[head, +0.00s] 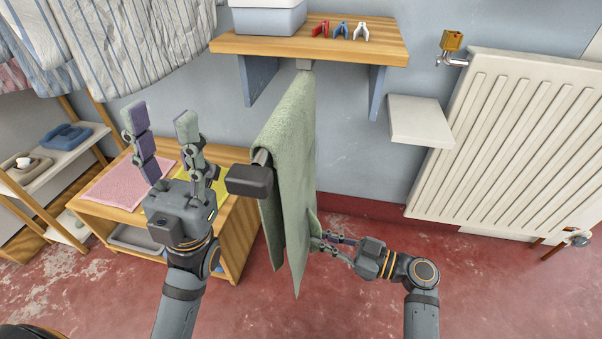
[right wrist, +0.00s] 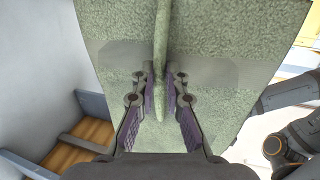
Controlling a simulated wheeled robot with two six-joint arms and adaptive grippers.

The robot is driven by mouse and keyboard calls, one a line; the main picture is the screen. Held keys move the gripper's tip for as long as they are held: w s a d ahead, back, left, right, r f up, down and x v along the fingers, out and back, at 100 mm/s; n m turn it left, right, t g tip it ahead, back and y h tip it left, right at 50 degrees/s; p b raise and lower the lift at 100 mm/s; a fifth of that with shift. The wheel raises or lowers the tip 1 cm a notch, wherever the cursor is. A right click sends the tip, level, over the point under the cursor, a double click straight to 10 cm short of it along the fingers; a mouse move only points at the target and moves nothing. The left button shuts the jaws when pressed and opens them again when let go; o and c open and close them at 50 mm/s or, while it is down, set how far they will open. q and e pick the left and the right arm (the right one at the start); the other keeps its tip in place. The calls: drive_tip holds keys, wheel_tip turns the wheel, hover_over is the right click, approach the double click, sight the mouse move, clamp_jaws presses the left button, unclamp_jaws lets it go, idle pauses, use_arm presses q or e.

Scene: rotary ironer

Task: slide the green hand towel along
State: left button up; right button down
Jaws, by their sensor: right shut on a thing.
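The green hand towel (head: 290,150) hangs folded over a dark rail whose blunt near end (head: 250,181) shows in the head view. My right gripper (head: 318,241) is at the towel's right side near its lower part, shut on a pinched fold of the cloth. The right wrist view shows the towel (right wrist: 220,60) filling the middle, with a ridge of it between the fingers (right wrist: 160,98). My left gripper (head: 160,128) is open and empty, with its fingers pointing up, left of the towel and apart from it. Most of the rail is hidden under the towel.
A wooden shelf (head: 390,50) with several coloured clips is above the towel. A wooden cabinet (head: 228,250) with pink (head: 120,182) and yellow cloths stands behind my left gripper. A white wall ledge (head: 420,120) and a radiator (head: 520,140) are at right.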

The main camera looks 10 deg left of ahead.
sight(301, 266)
drive_tip(key=shift+s, duration=0.3)
drive_tip(key=shift+s+f+p, duration=0.1)
drive_tip(key=shift+s+p, duration=0.25)
drive_tip(key=shift+s, duration=0.9)
drive_tip(key=shift+s+f+p, duration=0.1)
drive_tip(key=shift+s+p, duration=0.2)
drive_tip(key=shift+s, duration=0.85)
drive_tip(key=shift+s+f, duration=0.15)
drive_tip(key=shift+s, duration=0.15)
drive_tip(key=shift+s+d+f, duration=0.15)
drive_tip(key=shift+s+f, duration=0.05)
drive_tip(key=shift+s, duration=0.3)
drive_tip(key=shift+s+d+f, duration=0.1)
drive_tip(key=shift+s+f, duration=0.1)
drive_tip(key=shift+s, duration=0.25)
drive_tip(key=c, duration=1.6)
unclamp_jaws()
drive_tip(key=shift+r, duration=0.1)
drive_tip(key=o, duration=0.3)
drive_tip(key=shift+r, duration=0.2)
